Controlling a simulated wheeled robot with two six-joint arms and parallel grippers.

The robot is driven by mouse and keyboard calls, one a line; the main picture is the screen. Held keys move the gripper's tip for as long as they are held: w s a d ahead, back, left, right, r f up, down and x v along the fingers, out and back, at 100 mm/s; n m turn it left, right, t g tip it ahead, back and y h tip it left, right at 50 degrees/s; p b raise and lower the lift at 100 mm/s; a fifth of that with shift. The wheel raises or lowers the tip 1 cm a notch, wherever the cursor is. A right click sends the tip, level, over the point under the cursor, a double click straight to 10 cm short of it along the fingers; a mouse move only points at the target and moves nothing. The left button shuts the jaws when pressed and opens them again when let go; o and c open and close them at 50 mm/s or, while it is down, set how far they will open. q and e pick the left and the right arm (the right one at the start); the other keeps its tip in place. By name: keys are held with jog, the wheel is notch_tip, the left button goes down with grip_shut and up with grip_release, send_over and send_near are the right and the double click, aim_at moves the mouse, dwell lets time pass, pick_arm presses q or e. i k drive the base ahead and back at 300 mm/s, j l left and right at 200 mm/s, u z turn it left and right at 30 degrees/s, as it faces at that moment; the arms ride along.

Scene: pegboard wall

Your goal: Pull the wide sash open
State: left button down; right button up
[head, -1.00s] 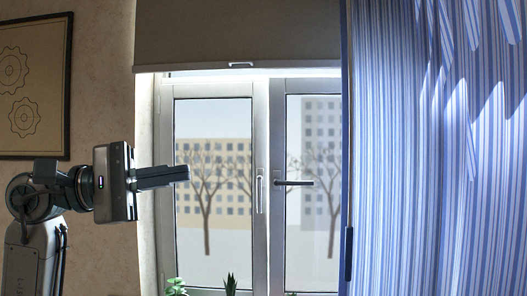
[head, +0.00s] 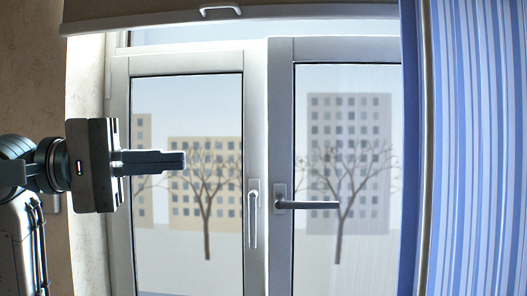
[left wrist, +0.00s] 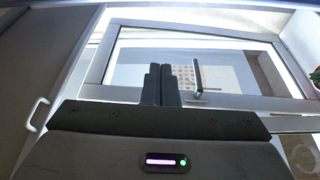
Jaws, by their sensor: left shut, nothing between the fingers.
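The window has two sashes, both shut. The left sash (head: 120,180) has an upright handle (head: 253,212) pointing down. The right sash (head: 281,110) has a handle (head: 308,205) lying level, pointing right; the striped curtain hides its right side, so I cannot compare full widths. My left gripper (head: 184,160) is shut and empty, in front of the left sash's pane, left of both handles. In the left wrist view its shut fingers (left wrist: 161,72) point towards a sash frame (left wrist: 240,100), with a handle (left wrist: 197,80) just right of them. My right gripper is not in view.
A roller blind (head: 300,18) with a small pull handle (head: 220,11) hangs across the window top. The striped curtain (head: 475,150) hangs at the right.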

aim_at(282, 51)
jog(key=i, duration=0.85)
